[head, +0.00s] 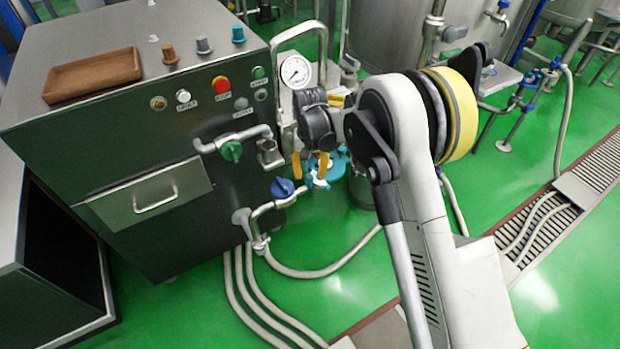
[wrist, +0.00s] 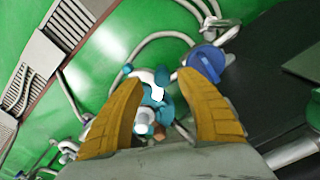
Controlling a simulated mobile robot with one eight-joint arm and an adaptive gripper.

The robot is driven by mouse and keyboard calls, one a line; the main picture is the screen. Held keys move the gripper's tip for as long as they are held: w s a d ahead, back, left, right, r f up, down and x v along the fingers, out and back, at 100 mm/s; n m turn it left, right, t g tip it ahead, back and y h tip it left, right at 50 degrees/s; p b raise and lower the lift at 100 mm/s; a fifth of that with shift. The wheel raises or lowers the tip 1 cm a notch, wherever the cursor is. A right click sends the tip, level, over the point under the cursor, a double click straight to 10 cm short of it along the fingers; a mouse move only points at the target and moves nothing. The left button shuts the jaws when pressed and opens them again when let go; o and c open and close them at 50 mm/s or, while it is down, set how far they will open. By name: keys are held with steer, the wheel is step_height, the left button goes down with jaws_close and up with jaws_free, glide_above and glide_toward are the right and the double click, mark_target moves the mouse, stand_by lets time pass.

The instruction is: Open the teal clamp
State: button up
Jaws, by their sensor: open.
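The teal clamp (wrist: 152,84) shows in the wrist view as a teal and white piece, between and beyond the two yellow fingers. Its lower part is partly hidden by the fingers, and I cannot tell how its halves sit. I cannot tell whether a finger touches the clamp.
A blue valve handle (head: 282,187) sits on a pipe just left of my gripper; it also shows in the wrist view (wrist: 206,63). A green valve handle (head: 231,151), a pressure gauge (head: 296,72) and a steel machine (head: 120,190) are close by. Hoses (head: 315,272) cross the green floor.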

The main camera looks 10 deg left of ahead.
mark_target(310, 176)
step_height(310, 176, up, 9)
stand_by(0.5)
steer(key=s+d+r+m+t, duration=0.1)
steer(key=s+d+r+t, duration=0.1)
steer(key=s+d+r, duration=0.5)
steer(key=s+d+r+t, duration=0.2)
steer(key=s+d+r, duration=0.1)
steer(key=d+r, duration=0.85)
steer(key=s+d+f+t, duration=0.1)
steer(key=s+d, duration=0.5)
steer(key=s, duration=0.2)
steer(key=s+d+f+m+t, duration=0.1)
steer(key=s+d+t, duration=0.1)
steer(key=s+d, duration=0.3)
steer(key=s, duration=0.4)
steer(key=shift+d, duration=0.4)
